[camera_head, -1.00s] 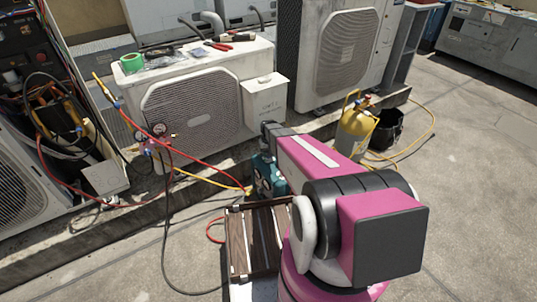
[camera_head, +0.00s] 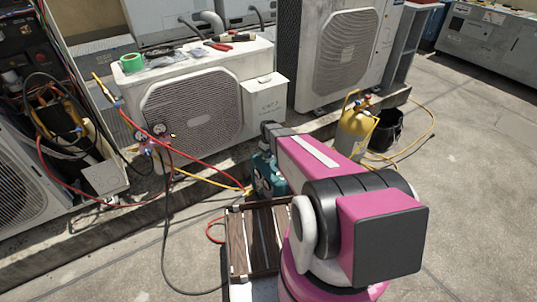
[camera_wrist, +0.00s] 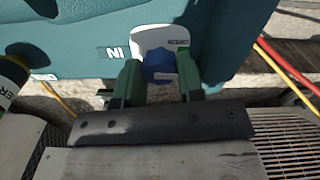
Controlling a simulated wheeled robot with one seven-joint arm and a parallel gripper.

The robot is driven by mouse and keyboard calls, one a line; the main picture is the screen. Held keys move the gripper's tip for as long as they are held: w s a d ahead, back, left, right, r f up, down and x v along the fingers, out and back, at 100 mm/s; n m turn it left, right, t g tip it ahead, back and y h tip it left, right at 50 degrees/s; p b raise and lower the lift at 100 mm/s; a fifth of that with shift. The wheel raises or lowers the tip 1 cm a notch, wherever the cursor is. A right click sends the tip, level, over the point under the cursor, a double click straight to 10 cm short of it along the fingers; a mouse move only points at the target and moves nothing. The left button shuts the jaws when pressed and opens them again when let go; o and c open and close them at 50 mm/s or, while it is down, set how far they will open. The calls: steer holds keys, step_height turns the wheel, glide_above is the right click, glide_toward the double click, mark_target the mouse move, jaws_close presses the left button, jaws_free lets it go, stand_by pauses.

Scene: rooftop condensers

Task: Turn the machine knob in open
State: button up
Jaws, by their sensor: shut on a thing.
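The teal machine (camera_wrist: 80,30) fills the upper part of the wrist view, with an upside-down "IN" mark on its face. In the head view the same machine (camera_head: 266,180) stands beyond the wooden slatted box, partly hidden by my arm. A blue knob (camera_wrist: 160,70) sits below a white plate (camera_wrist: 158,37) with a small label too small to read. My gripper (camera_wrist: 158,82) has one green finger on each side of the knob and is shut on it. The knob's lower part is hidden by the gripper. The fingers do not show clearly in the head view.
Red and yellow hoses (camera_head: 210,155) run from the gauges to near the teal machine. The wooden slatted box (camera_head: 236,250) stands in front of it. A yellow cylinder (camera_head: 354,133) and black bucket (camera_head: 388,130) stand to the right. The floor at right is mostly clear.

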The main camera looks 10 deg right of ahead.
steer(key=shift+r, duration=0.1)
steer(key=o, duration=0.9)
step_height(320, 180, up, 11)
steer(key=shift+f, duration=0.1)
stand_by(0.4)
